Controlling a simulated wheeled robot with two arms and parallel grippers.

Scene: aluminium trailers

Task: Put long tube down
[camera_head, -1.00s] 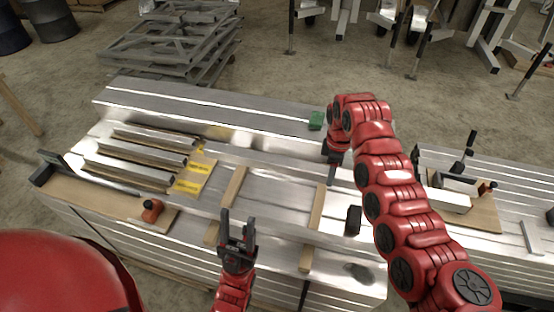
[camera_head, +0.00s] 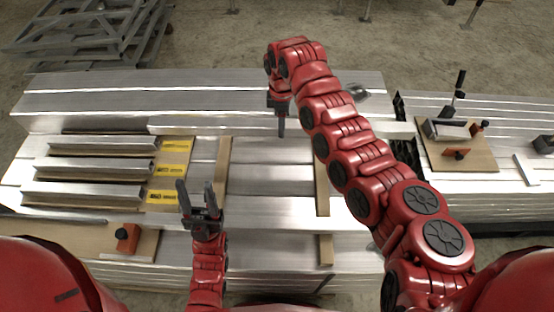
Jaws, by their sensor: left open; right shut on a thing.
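The long tube (camera_head: 215,127) is a silvery aluminium bar. It lies left to right across the middle of the stack in the head view, and the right arm covers part of it. My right gripper (camera_head: 281,126) points down and is shut on the tube near its middle. I cannot tell whether the tube touches the stack beneath. My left gripper (camera_head: 196,186) is open and empty, nearer to me over the stack, apart from the long tube.
Several shorter tubes (camera_head: 100,144) lie at the left beside yellow labels (camera_head: 172,171). Wooden strips (camera_head: 222,168) cross the stack. An orange-handled clamp (camera_head: 127,237) is at the front left. A wooden board (camera_head: 460,158) with clamps lies at the right. Grey frames (camera_head: 90,35) stand behind.

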